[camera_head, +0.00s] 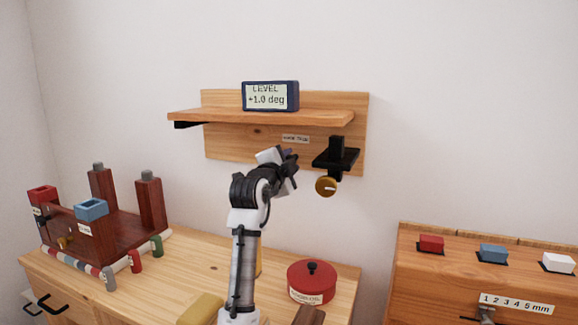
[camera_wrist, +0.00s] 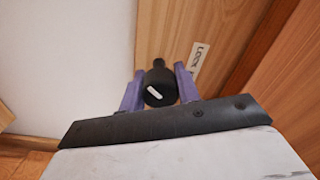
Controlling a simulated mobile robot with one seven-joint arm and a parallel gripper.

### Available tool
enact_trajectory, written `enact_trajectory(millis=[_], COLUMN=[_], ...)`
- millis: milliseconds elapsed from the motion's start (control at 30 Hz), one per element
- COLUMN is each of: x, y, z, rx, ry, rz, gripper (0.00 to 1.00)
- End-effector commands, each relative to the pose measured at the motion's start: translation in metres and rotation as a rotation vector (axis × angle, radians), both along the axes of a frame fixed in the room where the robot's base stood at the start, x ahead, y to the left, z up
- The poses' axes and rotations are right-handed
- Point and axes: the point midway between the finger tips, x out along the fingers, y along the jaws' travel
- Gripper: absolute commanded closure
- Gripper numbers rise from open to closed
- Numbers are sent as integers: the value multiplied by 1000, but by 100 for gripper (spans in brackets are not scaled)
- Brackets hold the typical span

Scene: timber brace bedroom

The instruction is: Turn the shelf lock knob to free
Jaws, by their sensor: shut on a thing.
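The wooden shelf (camera_head: 262,117) is fixed to the wall on a wooden back board. The lock knob (camera_wrist: 160,87) is black and round with a white pointer mark, which lies slantwise in the wrist view. My gripper (camera_wrist: 159,76) has its purple fingers on either side of the knob and is shut on it. A white label (camera_wrist: 200,62) reading "LOCK" is beside the right finger. In the head view my gripper (camera_head: 289,160) is at the board under the shelf and hides the knob. The small label (camera_head: 295,139) above it is too small to read surely there.
A level display (camera_head: 270,96) reading +1.0 deg stands on the shelf. A black bracket (camera_head: 336,156) with a brass knob (camera_head: 326,186) is close right of my gripper. A red lidded pot (camera_head: 311,283) and a dark red wooden rack (camera_head: 100,230) stand on the bench below.

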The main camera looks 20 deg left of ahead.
Motion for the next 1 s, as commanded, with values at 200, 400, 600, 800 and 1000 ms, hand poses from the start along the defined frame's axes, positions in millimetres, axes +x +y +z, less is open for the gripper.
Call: enact_trajectory(millis=[200,400,600,800,1000], x=[0,0,0,0,-2], y=[0,0,0,0,0], z=[1,1,1,1,0], rx=[24,25,25,23,23], ry=[-3,-3,-3,-2,-2], rz=[0,0,0,0,0], gripper=[91,91,59,46,46])
